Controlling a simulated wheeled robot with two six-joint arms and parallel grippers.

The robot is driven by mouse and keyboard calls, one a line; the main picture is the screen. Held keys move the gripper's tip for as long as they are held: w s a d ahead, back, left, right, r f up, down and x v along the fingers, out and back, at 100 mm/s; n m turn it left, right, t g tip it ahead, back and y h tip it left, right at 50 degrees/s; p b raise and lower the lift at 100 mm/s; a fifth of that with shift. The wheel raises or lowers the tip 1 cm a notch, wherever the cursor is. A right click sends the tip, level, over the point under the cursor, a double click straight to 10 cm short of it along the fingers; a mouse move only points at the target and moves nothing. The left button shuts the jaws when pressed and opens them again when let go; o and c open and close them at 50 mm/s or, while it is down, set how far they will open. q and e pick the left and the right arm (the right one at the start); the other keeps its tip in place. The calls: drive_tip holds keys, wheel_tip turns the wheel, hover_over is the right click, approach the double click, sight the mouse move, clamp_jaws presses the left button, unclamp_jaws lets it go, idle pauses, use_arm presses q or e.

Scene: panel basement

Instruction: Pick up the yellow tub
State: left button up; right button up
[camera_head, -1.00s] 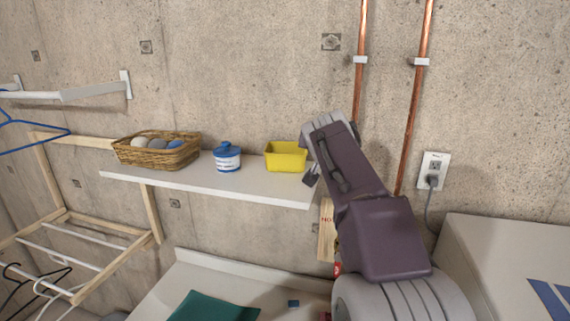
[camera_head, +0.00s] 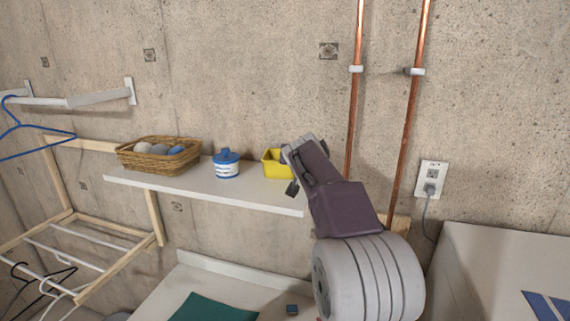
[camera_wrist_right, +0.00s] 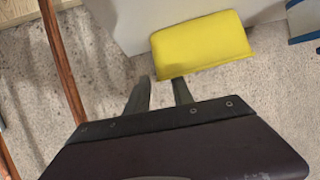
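The yellow tub (camera_head: 271,164) stands on the right part of the white wall shelf (camera_head: 215,191). My right arm covers the tub's right part in the head view. In the right wrist view the tub (camera_wrist_right: 203,43) is just beyond the fingers, off to the right. My right gripper (camera_wrist_right: 160,88) is open, with a clear gap and nothing between its fingers. The right-hand finger's tip reaches the tub's near edge in that view; I cannot tell whether it touches. In the head view this gripper (camera_head: 291,187) is at the shelf's right end. My left gripper is out of view.
A blue and white canister (camera_head: 227,165) stands left of the tub, and a wicker basket (camera_head: 158,158) with balls is further left. Copper pipes (camera_head: 408,130) run up the wall at right. A white machine (camera_head: 500,265) is at lower right.

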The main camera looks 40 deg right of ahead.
drive_tip(key=p+x, duration=0.1)
drive_tip(key=x, duration=0.2)
drive_tip(key=shift+w+a+r, duration=0.2)
drive_tip(key=shift+w+d+f, duration=0.1)
drive_tip(key=shift+d+f, duration=0.15)
drive_tip(key=shift+d, duration=0.15)
drive_tip(key=shift+s, duration=0.2)
drive_tip(key=c, duration=0.4)
drive_tip(key=shift+w+a+r, duration=0.1)
drive_tip(key=shift+w+a, duration=0.05)
drive_tip(key=shift+a, duration=0.05)
clamp_jaws()
